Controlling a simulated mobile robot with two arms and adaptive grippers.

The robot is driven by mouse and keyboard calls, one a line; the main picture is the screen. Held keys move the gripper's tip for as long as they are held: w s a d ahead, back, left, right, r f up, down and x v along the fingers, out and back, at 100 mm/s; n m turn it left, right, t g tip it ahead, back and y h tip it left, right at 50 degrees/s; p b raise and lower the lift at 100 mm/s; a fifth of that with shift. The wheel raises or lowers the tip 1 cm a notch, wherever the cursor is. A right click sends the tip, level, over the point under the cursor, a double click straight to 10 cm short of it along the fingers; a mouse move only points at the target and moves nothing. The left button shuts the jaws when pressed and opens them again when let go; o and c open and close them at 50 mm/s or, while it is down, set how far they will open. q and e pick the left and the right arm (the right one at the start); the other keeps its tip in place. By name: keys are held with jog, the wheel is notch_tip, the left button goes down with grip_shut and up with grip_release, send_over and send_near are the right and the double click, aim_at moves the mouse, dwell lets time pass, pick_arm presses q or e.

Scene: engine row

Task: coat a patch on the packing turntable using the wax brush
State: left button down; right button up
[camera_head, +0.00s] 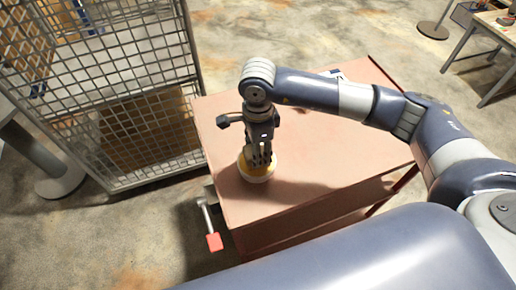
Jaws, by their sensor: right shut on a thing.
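My right gripper (262,160) points down over the pinkish table (225,125), near its left front part. It is shut on a round thing with a yellowish upper part and a pale lower rim, which looks like the wax brush (257,172). The brush's underside is hidden, and I cannot tell whether it touches the top. No separate turntable shows; I cannot tell whether the pinkish table is the packing turntable. No coated patch can be made out. My left gripper is not in view.
A tall wire mesh cage (130,65) stands close to the table's left side. A lever with a red end (214,242) sticks out at the table's left front corner. A small blue and white thing (334,73) lies at the back. The table's middle is bare.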

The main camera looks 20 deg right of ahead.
jog(key=shift+s+f, duration=0.1)
dwell(1.2)
jog(key=shift+r+p, duration=0.3)
jog(key=shift+r, duration=0.9)
jog(key=shift+r+p, duration=0.9)
jog(key=shift+r, duration=1.5)
